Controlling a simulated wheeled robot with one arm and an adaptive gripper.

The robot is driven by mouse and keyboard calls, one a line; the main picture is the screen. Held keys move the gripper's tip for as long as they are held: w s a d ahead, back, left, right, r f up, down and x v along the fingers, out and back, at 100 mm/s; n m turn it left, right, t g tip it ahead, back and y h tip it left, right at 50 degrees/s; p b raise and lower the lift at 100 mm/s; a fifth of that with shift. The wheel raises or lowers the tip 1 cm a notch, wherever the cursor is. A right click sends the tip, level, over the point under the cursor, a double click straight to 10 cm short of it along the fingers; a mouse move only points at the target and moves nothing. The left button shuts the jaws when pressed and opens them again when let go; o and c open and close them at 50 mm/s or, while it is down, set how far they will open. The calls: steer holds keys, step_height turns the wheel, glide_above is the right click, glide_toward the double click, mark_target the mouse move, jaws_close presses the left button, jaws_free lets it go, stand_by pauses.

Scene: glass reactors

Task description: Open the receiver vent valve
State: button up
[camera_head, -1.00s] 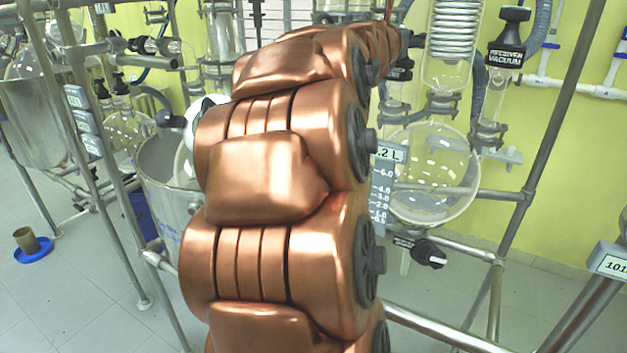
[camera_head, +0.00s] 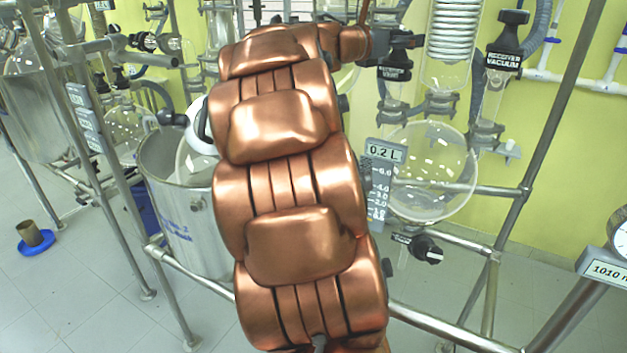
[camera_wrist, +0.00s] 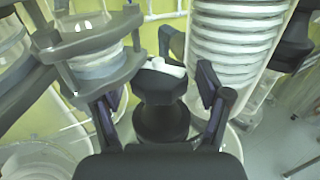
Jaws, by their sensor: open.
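A black valve knob (camera_wrist: 160,112) with a white piece on its top stands upright in the wrist view. My gripper (camera_wrist: 162,90) is open around it, one finger on each side, with a visible gap to both. In the head view a black labelled valve knob (camera_head: 395,73) sits just below my gripper (camera_head: 405,41), above the round glass receiver (camera_head: 433,172); its label is too small to read surely. Whether the fingers touch the knob farther down is hidden.
A glass coil column (camera_head: 455,35) stands close to the right of my gripper. Another black knob labelled "RECEIVER VACUUM" (camera_head: 506,50) is farther right. A clamped glass joint (camera_wrist: 90,55) is close on the left in the wrist view. Steel frame tubes (camera_head: 545,125) cross the right side.

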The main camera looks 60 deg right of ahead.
steer(key=shift+w+f+m+g, duration=0.15)
steer(key=shift+m+g, duration=0.25)
steer(key=shift+g, duration=0.2)
steer(key=shift+m+g+y, duration=1.4)
steer(key=shift+m+g, duration=0.1)
steer(key=shift+g, duration=0.5)
steer(key=b+v, duration=0.2)
steer(key=v, duration=0.6)
steer(key=a+f+m+t+y+b, duration=0.1)
steer(key=a+f+t+y+b, duration=0.1)
steer(key=a+f, duration=0.7)
steer(key=a+f+m+t+y+b, duration=0.1)
steer(key=a+f+t, duration=0.4)
steer(key=f, duration=1.1)
steer(key=shift+w+a+f+m+y+b, duration=0.3)
steer(key=shift+a+m+y, duration=0.7)
steer(key=shift+a, duration=0.9)
steer(key=shift+s, duration=0.1)
